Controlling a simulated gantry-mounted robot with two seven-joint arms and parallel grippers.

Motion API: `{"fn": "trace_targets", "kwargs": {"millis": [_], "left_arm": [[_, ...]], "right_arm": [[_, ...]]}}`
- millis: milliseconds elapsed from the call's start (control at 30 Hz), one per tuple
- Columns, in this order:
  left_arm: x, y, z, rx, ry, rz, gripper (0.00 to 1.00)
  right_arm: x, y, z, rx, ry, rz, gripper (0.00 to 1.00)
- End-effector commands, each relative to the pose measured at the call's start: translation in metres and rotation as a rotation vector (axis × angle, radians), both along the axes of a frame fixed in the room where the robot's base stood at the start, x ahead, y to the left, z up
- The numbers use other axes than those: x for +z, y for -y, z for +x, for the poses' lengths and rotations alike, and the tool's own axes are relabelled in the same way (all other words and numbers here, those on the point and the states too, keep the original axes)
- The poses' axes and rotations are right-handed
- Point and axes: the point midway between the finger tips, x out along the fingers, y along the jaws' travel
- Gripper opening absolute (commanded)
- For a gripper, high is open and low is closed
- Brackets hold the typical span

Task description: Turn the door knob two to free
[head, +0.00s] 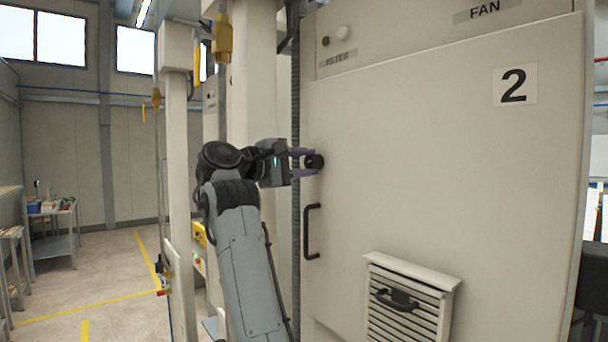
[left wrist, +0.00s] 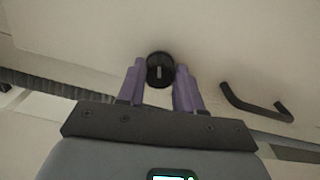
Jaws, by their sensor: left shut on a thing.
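The beige cabinet door (head: 440,160), marked with a large 2, fills the right of the head view. Its round black knob (head: 315,161) sits near the door's left edge, above the black handle (head: 312,232). My left gripper (head: 308,160) is shut on the knob, with its purple fingers on either side. In the left wrist view, the knob (left wrist: 160,70) lies between the fingertips and shows a pale mark on its face. The handle (left wrist: 254,104) is to the right there, apart from the fingers. My right gripper is in neither view.
A louvred vent (head: 410,300) with a black handle juts from the lower door. A FAN label (head: 484,10) is at the top. Cream posts (head: 178,130) stand left of my arm. A shelf cart (head: 52,235) stands far left, with open floor before it.

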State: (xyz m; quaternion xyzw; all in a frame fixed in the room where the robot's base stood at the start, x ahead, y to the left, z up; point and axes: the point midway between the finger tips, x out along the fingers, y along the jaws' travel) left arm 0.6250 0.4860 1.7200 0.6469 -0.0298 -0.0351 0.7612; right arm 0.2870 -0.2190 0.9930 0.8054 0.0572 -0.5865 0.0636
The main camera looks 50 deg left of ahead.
Motion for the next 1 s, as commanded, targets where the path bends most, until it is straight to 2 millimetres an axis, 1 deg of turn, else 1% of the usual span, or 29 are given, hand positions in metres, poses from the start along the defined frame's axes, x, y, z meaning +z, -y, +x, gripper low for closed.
{"fn": "trace_targets", "kwargs": {"millis": [33, 100, 433, 700, 1000], "left_arm": [[-0.004, 0.001, 0.0, -0.002, 0.003, 0.044, 0.05], [-0.003, 0.001, 0.0, -0.002, 0.009, 0.104, 0.05], [-0.002, 0.001, 0.0, -0.002, 0.028, 0.315, 0.05], [-0.001, 0.001, 0.0, -0.002, 0.036, 0.389, 0.05], [-0.001, 0.001, 0.0, -0.002, 0.038, 0.403, 0.05]], "right_arm": [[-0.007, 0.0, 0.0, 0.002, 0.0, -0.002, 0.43], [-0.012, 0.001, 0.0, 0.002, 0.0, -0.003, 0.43], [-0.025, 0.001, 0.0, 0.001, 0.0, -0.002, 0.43], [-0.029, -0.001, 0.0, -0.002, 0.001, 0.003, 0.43], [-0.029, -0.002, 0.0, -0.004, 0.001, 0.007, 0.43]]}}
